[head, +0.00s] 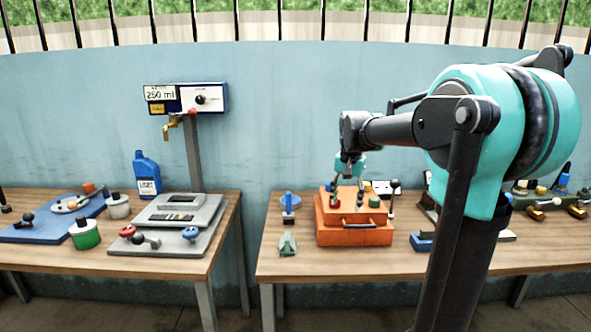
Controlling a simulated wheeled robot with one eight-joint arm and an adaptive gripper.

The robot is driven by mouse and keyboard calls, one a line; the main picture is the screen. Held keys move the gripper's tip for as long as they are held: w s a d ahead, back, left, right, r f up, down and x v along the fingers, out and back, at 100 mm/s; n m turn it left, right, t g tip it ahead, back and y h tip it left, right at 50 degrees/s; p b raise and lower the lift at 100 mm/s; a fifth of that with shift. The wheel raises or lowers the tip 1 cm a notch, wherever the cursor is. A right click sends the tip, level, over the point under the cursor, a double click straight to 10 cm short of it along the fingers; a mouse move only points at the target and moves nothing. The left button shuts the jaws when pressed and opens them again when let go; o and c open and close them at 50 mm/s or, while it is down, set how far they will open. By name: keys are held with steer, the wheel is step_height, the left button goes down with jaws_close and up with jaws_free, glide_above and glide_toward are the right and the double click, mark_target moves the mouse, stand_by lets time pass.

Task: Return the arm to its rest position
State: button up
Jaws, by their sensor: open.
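My arm comes in from the right and reaches left over the right table. My gripper (346,190) is open, fingers pointing down, above or in front of an orange box (353,228) with several small fittings on top. Whether the fingers touch anything there I cannot tell, as they are small and overlap the fittings. My upper arm hides part of the right table.
A 250 ml meter with a brass tap (169,131) stands behind. A gap separates the tables.

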steer(key=s+d+f+n+t, duration=0.2)
steer(key=s+f+n, duration=0.3)
steer(key=s+f, duration=1.6)
steer(key=s+d, duration=0.1)
steer(key=s, duration=0.2)
steer(key=shift+f+n+t, duration=0.25)
steer(key=shift+n+t, duration=0.15)
